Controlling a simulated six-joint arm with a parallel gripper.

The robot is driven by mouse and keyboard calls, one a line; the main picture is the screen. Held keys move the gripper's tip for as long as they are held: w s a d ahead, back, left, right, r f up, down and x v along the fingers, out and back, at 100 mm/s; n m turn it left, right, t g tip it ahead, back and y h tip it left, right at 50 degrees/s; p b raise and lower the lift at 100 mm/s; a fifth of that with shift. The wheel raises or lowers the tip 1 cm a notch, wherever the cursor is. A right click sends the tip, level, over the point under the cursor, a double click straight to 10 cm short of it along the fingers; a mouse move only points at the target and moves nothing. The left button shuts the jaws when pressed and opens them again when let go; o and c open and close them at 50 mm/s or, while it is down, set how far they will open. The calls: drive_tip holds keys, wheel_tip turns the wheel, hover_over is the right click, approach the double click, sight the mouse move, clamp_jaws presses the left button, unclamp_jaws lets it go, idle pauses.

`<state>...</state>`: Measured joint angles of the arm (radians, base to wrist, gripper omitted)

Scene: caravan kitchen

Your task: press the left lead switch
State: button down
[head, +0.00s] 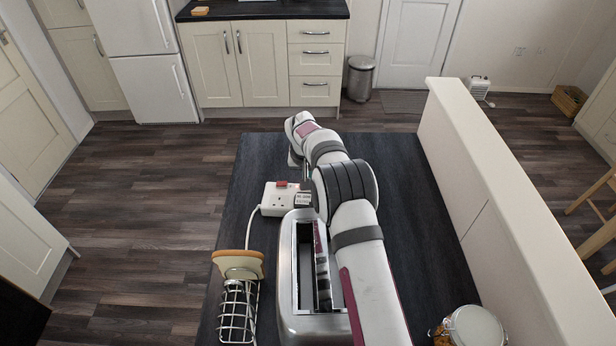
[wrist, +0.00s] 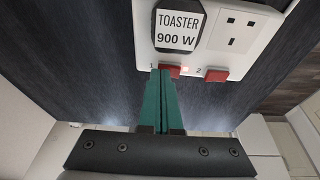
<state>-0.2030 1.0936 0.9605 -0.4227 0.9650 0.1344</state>
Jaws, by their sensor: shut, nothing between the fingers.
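The white extension lead (head: 277,197) lies on the dark worktop. In the wrist view the lead (wrist: 243,58) has two red rocker switches. The left switch (wrist: 173,72), marked 1, is below a black plug labelled TOASTER 900 W (wrist: 178,30). The right switch (wrist: 215,75), marked 2, is below an empty socket. In the head view my arm hides the fingers.
A metal toaster (head: 286,318) stands near the lead, partly behind my arm. A wire rack (head: 238,312) with a bread slice (head: 238,263) is left of it. A jar (head: 474,328) stands at front right. A low cream wall (head: 495,185) borders the worktop's right side.

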drive_tip(key=shift+a+f, duration=0.1)
drive_tip(key=shift+a+r, duration=0.2)
drive_tip(key=shift+a, duration=0.5)
drive_tip(key=shift+w+r, duration=0.1)
drive_tip(key=shift+r, duration=0.3)
drive_tip(key=w+v, duration=0.1)
drive_tip(key=v, duration=1.2)
drive_tip(key=shift+a+r, duration=0.15)
drive_tip(key=shift+r, duration=0.05)
